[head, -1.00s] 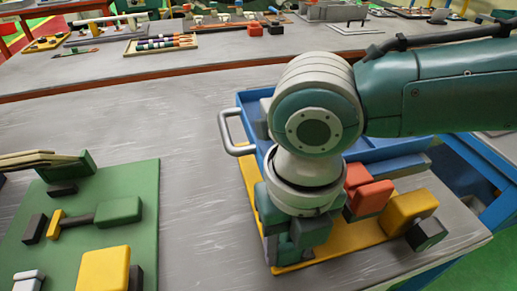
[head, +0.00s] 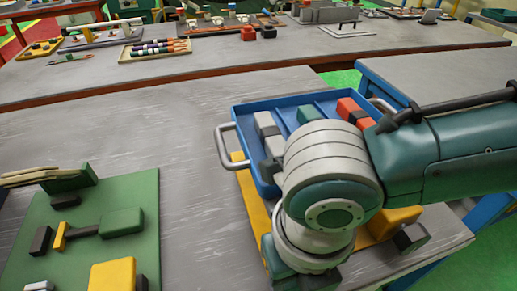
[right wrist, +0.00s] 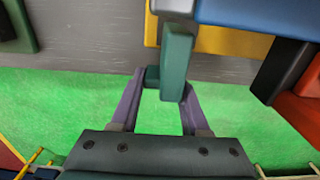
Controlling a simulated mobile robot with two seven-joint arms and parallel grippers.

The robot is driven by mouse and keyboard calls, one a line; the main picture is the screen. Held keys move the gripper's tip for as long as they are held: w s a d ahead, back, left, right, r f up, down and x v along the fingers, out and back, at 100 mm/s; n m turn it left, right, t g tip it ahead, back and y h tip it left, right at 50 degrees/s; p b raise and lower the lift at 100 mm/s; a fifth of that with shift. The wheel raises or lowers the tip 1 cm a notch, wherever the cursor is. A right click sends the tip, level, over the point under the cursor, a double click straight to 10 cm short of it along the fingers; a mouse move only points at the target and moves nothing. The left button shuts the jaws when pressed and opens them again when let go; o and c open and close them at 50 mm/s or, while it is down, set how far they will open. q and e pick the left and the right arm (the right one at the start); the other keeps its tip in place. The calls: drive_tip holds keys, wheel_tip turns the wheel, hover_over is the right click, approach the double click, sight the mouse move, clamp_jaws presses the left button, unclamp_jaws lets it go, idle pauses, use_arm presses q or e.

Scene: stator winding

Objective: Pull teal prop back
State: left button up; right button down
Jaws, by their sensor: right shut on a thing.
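My right gripper (right wrist: 158,98) has purple fingers in the right wrist view. It is shut on a teal prop (right wrist: 177,62), an upright-looking block that reaches up beside a grey part and the yellow plate. In the head view, my right arm covers the gripper and the prop, so their exact contact with the blue tray (head: 223,122) cannot be seen there. The tray has metal handles and stands over the yellow plate (head: 256,222). My left gripper is not in view.
The tray holds grey, teal and red blocks (head: 352,112). A yellow block (head: 388,222) and a black block (head: 411,238) sit right of my arm. A green board (head: 132,190) with several parts lies left. Bare grey table lies between board and tray.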

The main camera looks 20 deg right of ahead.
sight(294, 285)
drive_tip(key=shift+s, duration=0.1)
drive_tip(key=shift+c, duration=1.9)
unclamp_jaws()
wheel_tip(294, 285, up, 10)
drive_tip(key=shift+p, duration=0.65)
drive_tip(key=shift+a, duration=0.1)
